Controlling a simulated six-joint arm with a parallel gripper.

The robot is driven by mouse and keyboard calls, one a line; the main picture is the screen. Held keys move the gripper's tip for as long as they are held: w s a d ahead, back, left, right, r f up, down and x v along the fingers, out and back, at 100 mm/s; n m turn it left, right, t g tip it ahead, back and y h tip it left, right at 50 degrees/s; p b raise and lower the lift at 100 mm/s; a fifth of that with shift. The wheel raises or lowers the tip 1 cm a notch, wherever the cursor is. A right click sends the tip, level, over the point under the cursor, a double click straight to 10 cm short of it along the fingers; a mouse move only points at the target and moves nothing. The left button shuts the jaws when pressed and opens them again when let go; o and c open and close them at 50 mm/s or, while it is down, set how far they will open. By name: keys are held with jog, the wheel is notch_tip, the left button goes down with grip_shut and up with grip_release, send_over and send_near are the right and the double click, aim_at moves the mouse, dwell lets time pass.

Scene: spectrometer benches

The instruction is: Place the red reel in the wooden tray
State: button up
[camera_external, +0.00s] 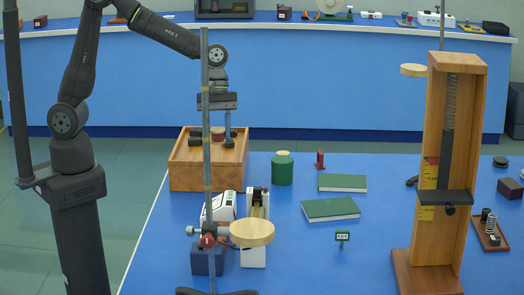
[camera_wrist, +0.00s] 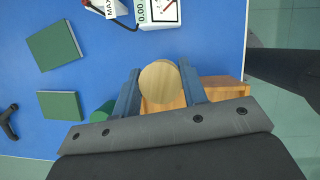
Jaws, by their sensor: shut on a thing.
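My gripper (camera_external: 213,141) points down over the wooden tray (camera_external: 193,177). It is shut on the red reel (camera_external: 217,136), which shows a dull red side in the external view. In the wrist view its round pale wooden end (camera_wrist: 160,83) sits between the two blue-grey fingers (camera_wrist: 159,84). The tray is a brown box partly hidden by a stand's rod; in the wrist view it shows behind the reel (camera_wrist: 225,83). I cannot tell whether the reel touches the tray.
A green reel (camera_external: 283,171) stands right of the tray. A rod stand with a wooden disc (camera_external: 252,233) and white instruments (camera_external: 221,207) are in front. Two green books (camera_external: 331,209) lie further right, before a tall wooden frame (camera_external: 471,150).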

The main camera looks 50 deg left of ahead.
jog(key=s+a+r+m, duration=0.2)
jog(key=s+a, duration=0.1)
jog(key=a, duration=0.1)
send_over(224, 157)
jog(key=shift+g, duration=0.3)
notch_tip(224, 157, down, 7)
jog(key=shift+s+f, duration=0.1)
jog(key=shift+s, duration=0.05)
jog(key=shift+f, duration=1.95)
jog(key=shift+f, duration=0.1)
jog(key=o, duration=0.6)
jog(key=shift+c, duration=0.2)
jog(key=o, duration=0.4)
